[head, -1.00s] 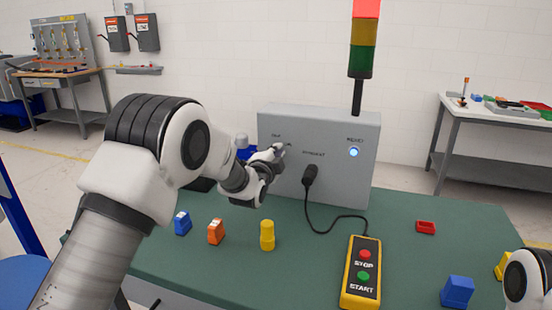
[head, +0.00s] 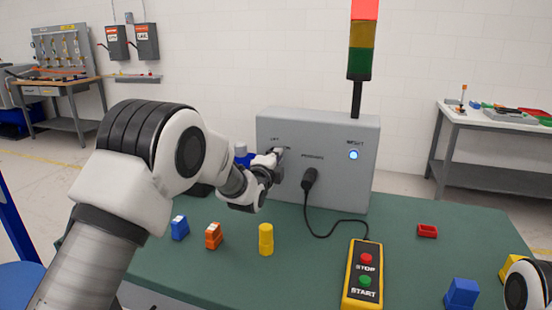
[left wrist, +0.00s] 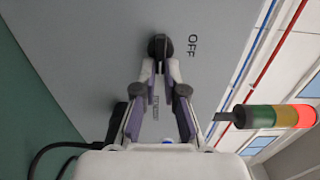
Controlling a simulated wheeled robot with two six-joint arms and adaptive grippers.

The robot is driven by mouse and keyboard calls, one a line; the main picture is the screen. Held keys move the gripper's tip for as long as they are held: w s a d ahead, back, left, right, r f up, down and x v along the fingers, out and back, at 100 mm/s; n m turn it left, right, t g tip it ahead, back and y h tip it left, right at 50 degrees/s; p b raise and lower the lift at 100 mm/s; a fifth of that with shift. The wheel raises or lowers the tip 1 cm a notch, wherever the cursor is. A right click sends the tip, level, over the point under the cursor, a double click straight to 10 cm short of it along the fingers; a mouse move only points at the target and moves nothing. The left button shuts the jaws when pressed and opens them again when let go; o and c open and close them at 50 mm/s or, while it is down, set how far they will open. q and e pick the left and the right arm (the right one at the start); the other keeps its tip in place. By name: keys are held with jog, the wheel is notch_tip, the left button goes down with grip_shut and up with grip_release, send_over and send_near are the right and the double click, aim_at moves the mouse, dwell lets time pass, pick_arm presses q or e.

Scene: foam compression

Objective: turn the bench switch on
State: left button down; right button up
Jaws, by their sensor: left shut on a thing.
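The bench switch is a black knob (left wrist: 160,42) on the face of the grey control box (head: 330,135). An "OFF" label shows beside it in the left wrist view. My left gripper (head: 277,158) is at the left part of the box face. In the left wrist view its two fingertips (left wrist: 161,72) are close together on the knob, shut on it. In the head view the gripper hides the knob. I cannot tell the switch's exact setting. Only part of my right arm shows at the lower right; its gripper is out of view.
A black plug (head: 310,179) and cable run from the box to a yellow pendant (head: 363,275). A signal tower (head: 362,50) stands behind the box, its red top lit. Blue, orange and yellow blocks (head: 266,240) stand on the green bench (head: 320,255).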

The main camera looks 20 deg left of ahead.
pick_arm(q)
jog(key=c, duration=1.2)
grip_release()
jog(key=shift+d, duration=0.1)
jog(key=shift+c, duration=0.2)
jog(key=s, duration=1.2)
jog(key=shift+a, duration=0.25)
jog(key=shift+f, duration=0.1)
